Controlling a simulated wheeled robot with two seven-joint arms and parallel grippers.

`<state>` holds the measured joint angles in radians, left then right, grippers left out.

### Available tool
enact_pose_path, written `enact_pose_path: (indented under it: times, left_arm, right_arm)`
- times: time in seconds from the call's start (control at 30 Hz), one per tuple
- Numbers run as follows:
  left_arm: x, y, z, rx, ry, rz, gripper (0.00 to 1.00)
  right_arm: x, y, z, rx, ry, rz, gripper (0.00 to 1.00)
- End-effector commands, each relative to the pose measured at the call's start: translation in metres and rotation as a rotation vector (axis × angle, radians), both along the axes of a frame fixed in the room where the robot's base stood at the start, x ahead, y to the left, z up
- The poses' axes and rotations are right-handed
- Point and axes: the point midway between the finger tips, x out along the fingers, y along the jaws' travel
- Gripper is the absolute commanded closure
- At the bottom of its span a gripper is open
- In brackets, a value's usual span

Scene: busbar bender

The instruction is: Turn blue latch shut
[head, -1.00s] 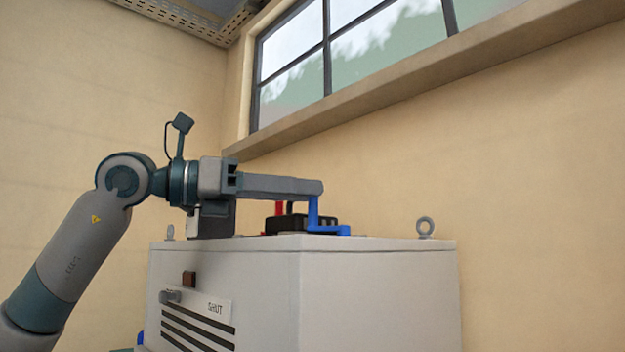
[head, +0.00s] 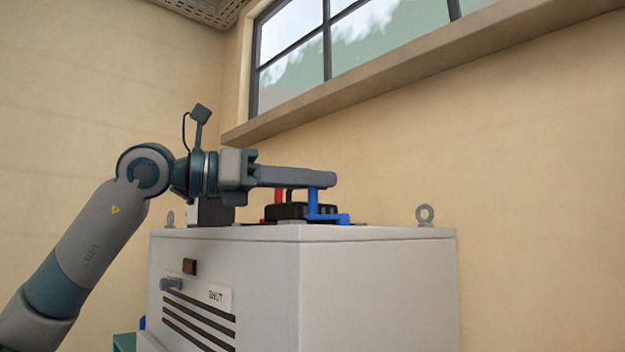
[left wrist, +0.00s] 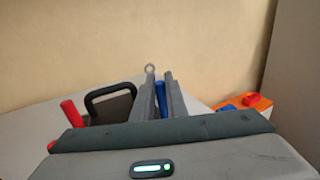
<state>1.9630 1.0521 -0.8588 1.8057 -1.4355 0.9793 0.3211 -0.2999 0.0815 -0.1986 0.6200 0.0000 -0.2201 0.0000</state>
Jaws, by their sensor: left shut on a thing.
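The blue latch (head: 313,203) stands on top of the pale grey cabinet (head: 380,270), with an upright post and a flat blue foot running right. My left gripper (head: 328,180) reaches in level from the left, its long fingers over the cabinet top and around the upper post. In the left wrist view the blue latch (left wrist: 161,98) shows between the two grey fingers (left wrist: 163,85). The gripper is shut on it. The post's top is hidden by the fingers in the head view. My right gripper is in neither view.
Beside the latch are a black block (head: 295,211) and a red post (head: 279,198). A lifting eye (head: 425,214) stands on the cabinet's right. An orange part (left wrist: 258,101) shows at right in the wrist view.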

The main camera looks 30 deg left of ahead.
Motion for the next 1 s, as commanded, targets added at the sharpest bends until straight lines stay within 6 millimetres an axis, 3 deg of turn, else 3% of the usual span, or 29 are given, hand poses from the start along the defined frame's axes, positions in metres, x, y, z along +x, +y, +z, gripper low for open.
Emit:
enact_pose_path:
  times: [0.6, 0.97, 1.0]
  left_arm:
    - [0.016, 0.003, 0.003, -0.003, 0.002, -0.334, 1.0]
    - [0.016, 0.003, 0.001, -0.002, -0.003, -0.355, 1.0]
    - [0.016, 0.003, 0.001, -0.002, -0.003, -0.355, 0.81]
  right_arm:
    - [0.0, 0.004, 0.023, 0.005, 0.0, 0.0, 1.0]
    - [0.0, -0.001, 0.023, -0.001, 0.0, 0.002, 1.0]
    - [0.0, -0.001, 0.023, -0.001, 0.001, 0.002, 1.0]
